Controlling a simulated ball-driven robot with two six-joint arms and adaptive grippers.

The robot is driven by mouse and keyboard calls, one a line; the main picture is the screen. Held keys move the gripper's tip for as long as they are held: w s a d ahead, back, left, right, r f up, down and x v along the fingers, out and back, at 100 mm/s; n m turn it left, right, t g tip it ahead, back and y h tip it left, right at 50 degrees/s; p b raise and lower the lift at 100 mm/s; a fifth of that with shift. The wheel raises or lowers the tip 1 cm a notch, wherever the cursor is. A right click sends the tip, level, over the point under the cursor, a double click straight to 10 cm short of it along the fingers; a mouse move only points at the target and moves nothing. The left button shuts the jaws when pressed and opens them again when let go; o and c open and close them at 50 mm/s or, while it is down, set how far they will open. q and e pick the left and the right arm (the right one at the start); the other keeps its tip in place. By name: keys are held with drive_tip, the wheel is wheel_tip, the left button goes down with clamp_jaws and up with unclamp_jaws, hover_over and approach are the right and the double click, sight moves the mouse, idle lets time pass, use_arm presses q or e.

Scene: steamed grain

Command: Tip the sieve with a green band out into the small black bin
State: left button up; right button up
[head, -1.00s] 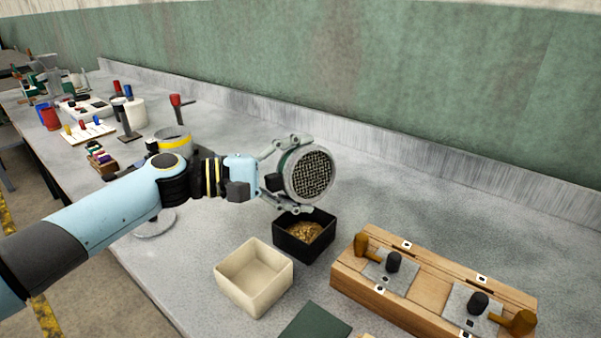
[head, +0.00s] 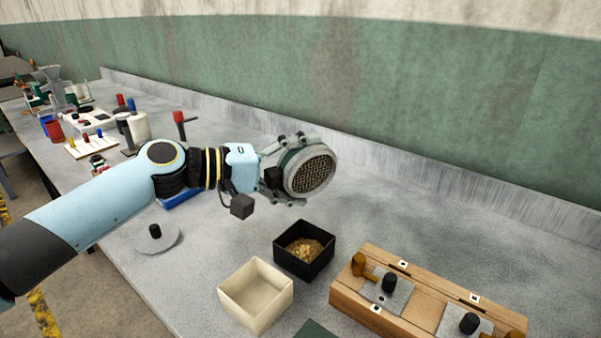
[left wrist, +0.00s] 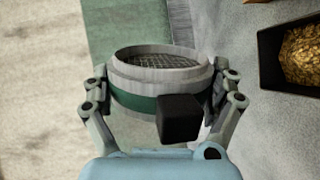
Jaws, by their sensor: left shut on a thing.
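The sieve with a green band (head: 309,171) is held in my left gripper (head: 292,168), whose fingers close around its sides. In the head view its mesh face points to the right and toward the camera, so the sieve is tipped on its side. The left wrist view also shows the sieve (left wrist: 158,85) with its green band between the fingers (left wrist: 160,100). The small black bin (head: 304,250) stands on the bench below the sieve, with golden-brown grain inside. The sieve is clear above the bin. My right gripper does not show.
A cream square bin (head: 255,295) stands beside the black bin, nearer the camera. A wooden block with metal plates and knobs (head: 425,295) lies to the right. A round grey lid with a black knob (head: 157,237) lies at left. The bench behind the black bin is clear.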

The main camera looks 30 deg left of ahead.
use_arm(q)
drive_tip(key=m, duration=0.2)
drive_tip(key=m+y, duration=0.1)
drive_tip(key=shift+r+m+y, duration=0.3)
drive_tip(key=shift+r+m, duration=0.1)
drive_tip(key=m, duration=0.1)
drive_tip(key=m+t+y+b, duration=0.1)
drive_tip(key=m, duration=0.1)
drive_tip(key=shift+r, duration=0.25)
drive_tip(key=m+b, duration=0.1)
drive_tip(key=m+t+y+b, duration=0.1)
drive_tip(key=m, duration=0.1)
drive_tip(key=m+y+b, duration=0.1)
drive_tip(key=m, duration=0.1)
drive_tip(key=shift+r+t, duration=0.25)
drive_tip(key=shift+t, duration=0.05)
drive_tip(key=shift+d+r+m, duration=0.1)
drive_tip(key=shift+r+m, duration=0.1)
drive_tip(key=shift+m, duration=0.2)
drive_tip(key=shift+r, duration=0.1)
